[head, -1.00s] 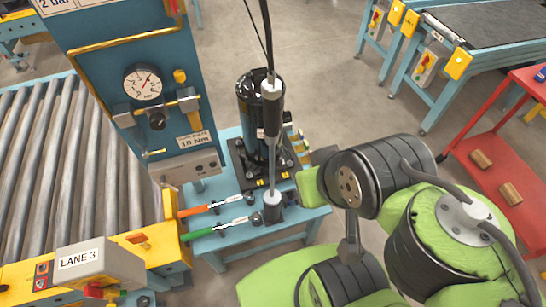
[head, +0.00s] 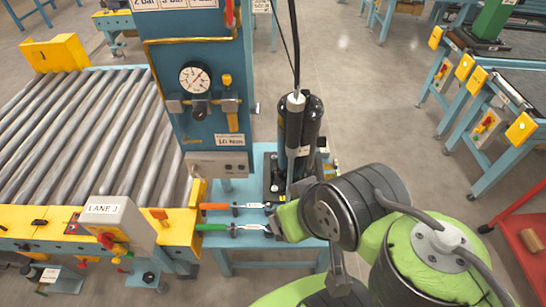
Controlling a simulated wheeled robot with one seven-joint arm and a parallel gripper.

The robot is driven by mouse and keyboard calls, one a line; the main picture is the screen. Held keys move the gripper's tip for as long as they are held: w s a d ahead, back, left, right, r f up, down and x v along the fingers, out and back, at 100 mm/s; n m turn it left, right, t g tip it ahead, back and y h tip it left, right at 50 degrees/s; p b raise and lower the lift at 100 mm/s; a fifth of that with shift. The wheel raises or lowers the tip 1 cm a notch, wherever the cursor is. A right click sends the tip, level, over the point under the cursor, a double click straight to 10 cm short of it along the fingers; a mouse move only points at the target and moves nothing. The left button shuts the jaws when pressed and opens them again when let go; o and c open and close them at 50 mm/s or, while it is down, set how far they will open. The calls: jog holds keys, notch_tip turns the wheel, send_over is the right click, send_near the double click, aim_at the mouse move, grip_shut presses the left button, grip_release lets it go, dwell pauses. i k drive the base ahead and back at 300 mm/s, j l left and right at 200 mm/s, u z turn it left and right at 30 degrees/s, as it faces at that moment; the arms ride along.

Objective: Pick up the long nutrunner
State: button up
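The long nutrunner (head: 293,138) stands upright at the middle of the head view. It has a dark grey body with a silver collar, and a black cable runs up from its top. It is in front of a black cylinder (head: 313,115) on the blue bench. Its lower end is hidden behind my arm. The green end of my arm (head: 290,221) is in front of the bench, low and close to the nutrunner in the picture. I cannot tell if they touch. My gripper's fingers do not show.
An orange-handled wrench (head: 217,206) and a green-handled wrench (head: 214,227) lie at the bench's left. A blue gauge panel (head: 196,60) and a roller conveyor (head: 85,130) stand left. More conveyors (head: 488,125) and a red cart (head: 525,235) are at right. Open floor lies between.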

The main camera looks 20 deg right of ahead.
aim_at(296, 104)
jog(key=k+l+u, duration=0.1)
jog(key=u, duration=0.35)
jog(key=k+u, duration=0.15)
jog(key=u, duration=0.3)
jog(key=k+l+u, duration=0.1)
jog(key=u, duration=0.3)
jog(key=k+j+u, duration=0.15)
jog(key=i+l, duration=0.1)
